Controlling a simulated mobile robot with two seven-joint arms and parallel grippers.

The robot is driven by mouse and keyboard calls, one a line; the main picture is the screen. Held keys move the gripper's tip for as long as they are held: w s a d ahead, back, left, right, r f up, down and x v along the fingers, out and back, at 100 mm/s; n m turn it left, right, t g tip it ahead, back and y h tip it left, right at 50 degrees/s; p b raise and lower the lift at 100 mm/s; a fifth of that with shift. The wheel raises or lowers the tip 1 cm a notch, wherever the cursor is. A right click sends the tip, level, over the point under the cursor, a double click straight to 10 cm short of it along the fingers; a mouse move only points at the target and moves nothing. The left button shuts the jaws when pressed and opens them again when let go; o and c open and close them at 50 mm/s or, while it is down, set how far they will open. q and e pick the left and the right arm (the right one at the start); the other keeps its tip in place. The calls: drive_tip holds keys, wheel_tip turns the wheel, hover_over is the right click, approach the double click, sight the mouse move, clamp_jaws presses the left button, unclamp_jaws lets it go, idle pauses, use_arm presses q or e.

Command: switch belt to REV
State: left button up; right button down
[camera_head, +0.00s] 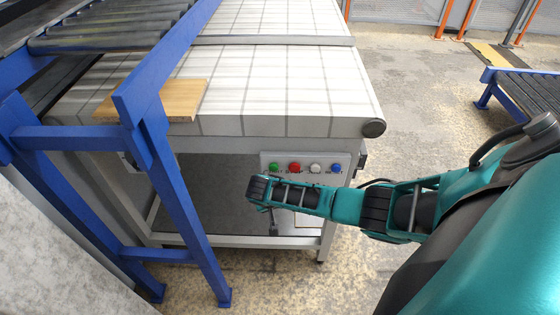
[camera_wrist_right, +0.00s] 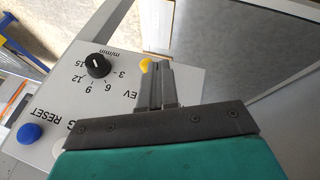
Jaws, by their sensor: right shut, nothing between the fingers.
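The belt's control panel (camera_head: 330,160) is on the side of the conveyor frame, below the belt end, with green, red, white and blue buttons in a row. The right wrist view shows the panel (camera_wrist_right: 190,55) upside down, with the letters "EV" partly covered by my gripper. A small yellow switch knob (camera_wrist_right: 146,64) sits beside my right gripper's fingertips (camera_wrist_right: 156,66). The fingers are shut and empty, and hide part of the knob; I cannot tell whether they touch it. My left gripper is not in view.
A black speed dial (camera_wrist_right: 97,65) and a blue reset button (camera_wrist_right: 29,133) are near the fingers. A wooden board (camera_head: 182,98) lies at the left of the white belt (camera_head: 290,85). Blue roller-conveyor legs (camera_head: 180,200) stand left of the panel.

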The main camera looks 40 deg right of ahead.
use_arm(q)
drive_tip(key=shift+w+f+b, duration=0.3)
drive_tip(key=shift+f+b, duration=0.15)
drive_tip(key=shift+b, duration=0.05)
use_arm(e)
drive_tip(key=shift+w+a, duration=0.1)
drive_tip(key=shift+w, duration=0.75)
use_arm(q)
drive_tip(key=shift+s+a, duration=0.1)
use_arm(e)
drive_tip(key=shift+r, duration=0.1)
